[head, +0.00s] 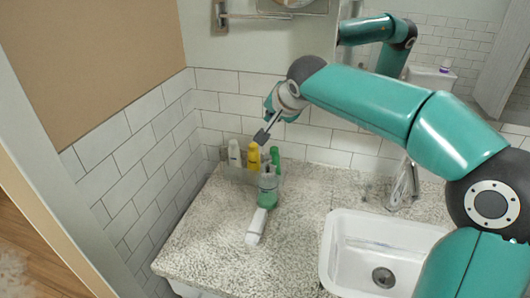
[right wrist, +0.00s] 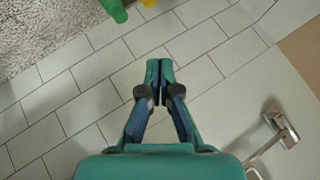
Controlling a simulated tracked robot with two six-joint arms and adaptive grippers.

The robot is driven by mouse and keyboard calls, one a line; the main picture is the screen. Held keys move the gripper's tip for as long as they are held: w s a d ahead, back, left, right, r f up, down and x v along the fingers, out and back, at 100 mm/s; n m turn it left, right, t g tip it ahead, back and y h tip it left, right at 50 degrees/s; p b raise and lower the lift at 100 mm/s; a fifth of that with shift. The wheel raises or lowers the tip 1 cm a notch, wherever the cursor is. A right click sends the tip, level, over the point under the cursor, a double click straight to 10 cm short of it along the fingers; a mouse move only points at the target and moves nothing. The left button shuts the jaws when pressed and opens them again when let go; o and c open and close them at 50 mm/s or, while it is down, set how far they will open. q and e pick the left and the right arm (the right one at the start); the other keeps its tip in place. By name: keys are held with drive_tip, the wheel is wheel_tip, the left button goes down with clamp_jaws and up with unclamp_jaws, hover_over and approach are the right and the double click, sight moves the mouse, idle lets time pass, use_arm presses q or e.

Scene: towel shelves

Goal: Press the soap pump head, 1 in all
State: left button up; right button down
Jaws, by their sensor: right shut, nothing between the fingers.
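A soap dispenser (head: 268,190) with green liquid in its clear lower part stands upright on the speckled counter in the head view. Its pump head is hard to make out against the bottles behind it. My right gripper (head: 262,136) is shut and empty, above the bottles at the back of the counter and apart from them. In the right wrist view its fingertips (right wrist: 160,68) are together in front of the tiled wall. My left gripper is not in view.
A white bottle (head: 234,153), a yellow bottle (head: 254,157) and a green bottle (head: 275,156) stand behind the dispenser. A white tube (head: 256,227) lies in front. The white sink (head: 338,262) is to the right. The counter's front left is clear.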

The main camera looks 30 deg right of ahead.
sight(269, 158)
drive_tip(key=f+b, duration=0.2)
drive_tip(key=f, duration=0.1)
drive_tip(key=w+f+b, duration=0.1)
drive_tip(key=f+b, duration=0.1)
drive_tip(key=f, duration=0.1)
drive_tip(key=f+b, duration=0.2)
drive_tip(key=shift+w+f, duration=0.15)
drive_tip(key=shift+f, duration=0.25)
drive_tip(key=shift+f+b, duration=0.45)
drive_tip(key=shift+b, duration=0.2)
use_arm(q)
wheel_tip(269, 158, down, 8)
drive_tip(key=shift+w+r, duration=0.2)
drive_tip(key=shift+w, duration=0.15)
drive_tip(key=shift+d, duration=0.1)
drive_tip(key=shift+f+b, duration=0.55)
use_arm(e)
drive_tip(key=shift+f, duration=0.35)
